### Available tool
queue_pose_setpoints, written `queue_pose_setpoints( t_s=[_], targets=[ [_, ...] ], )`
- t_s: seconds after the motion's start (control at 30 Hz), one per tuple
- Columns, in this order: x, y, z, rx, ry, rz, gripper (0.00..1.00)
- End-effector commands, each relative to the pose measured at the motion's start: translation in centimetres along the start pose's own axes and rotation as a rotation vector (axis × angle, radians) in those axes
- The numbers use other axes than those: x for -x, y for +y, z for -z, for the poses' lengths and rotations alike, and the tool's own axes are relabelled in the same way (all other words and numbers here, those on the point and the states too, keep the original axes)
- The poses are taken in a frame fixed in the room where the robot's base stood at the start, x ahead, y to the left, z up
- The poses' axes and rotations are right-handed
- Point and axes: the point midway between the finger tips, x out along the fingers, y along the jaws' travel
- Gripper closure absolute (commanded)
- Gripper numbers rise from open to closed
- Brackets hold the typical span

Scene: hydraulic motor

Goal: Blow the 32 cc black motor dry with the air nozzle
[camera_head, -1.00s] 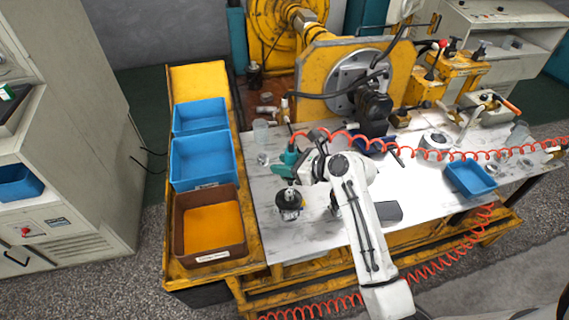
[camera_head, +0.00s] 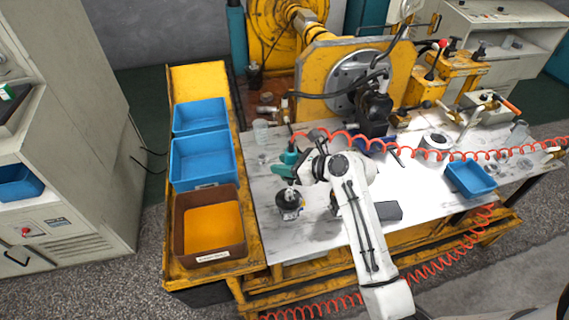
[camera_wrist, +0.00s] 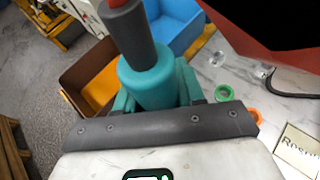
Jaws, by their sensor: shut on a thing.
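The black motor (camera_head: 289,207) stands on the white worktop near its left edge, with a light metal fitting on top. My gripper (camera_head: 294,168) is shut on the teal air nozzle (camera_head: 286,163), above and just behind the motor in the head view. The nozzle's teal body with a grey sleeve fills the middle of the wrist view (camera_wrist: 146,70). A red coiled hose (camera_head: 350,137) runs from the nozzle to the right. The nozzle's tip is too small to make out, and I cannot tell whether it touches the motor. The motor is hidden in the wrist view.
A dark grey block (camera_head: 389,211) lies right of my arm. A blue tray (camera_head: 470,180) is farther right. A yellow machine (camera_head: 315,75) stands behind.

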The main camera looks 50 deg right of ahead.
Motion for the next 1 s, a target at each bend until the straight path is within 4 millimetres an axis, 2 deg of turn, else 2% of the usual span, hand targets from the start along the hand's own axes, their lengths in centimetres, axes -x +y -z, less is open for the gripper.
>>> queue_pose_setpoints(
  t_s=[1.0],
  targets=[
    [2.7, 0.0, -6.4, 0.001, -0.001, 0.001, 0.96]
  ],
)
